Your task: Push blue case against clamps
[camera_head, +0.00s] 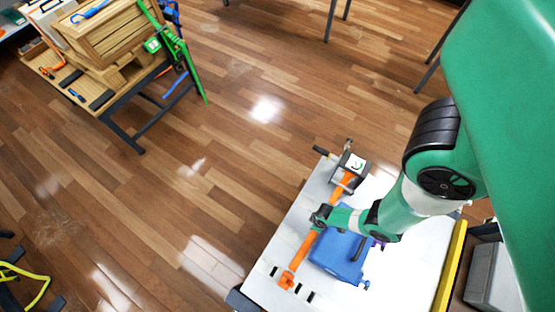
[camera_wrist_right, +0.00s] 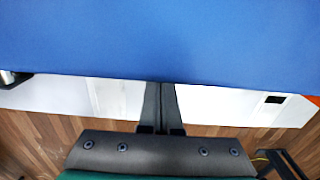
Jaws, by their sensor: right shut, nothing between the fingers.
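The blue case (camera_head: 337,255) lies on the white table (camera_head: 270,250), close beside a long orange bar (camera_head: 308,243). At the bar's far end is a grey clamp body (camera_head: 350,168) with a dark handle; at its near end is an orange clamp jaw (camera_head: 287,281). My right arm reaches over the case in the head view and hides part of it and of the bar. My right gripper (camera_wrist_right: 163,86) is shut and empty; its fingertips meet the blue case's edge (camera_wrist_right: 160,45) in the wrist view, but I cannot tell if they touch. My left gripper is not in view.
A yellow rail (camera_head: 452,262) runs along the table's right side, with a grey box (camera_head: 490,275) beyond it. Dark slots (camera_head: 309,297) show near the table's front. A cart with wooden crates (camera_head: 110,35) stands at the upper left. Wooden floor lies open between.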

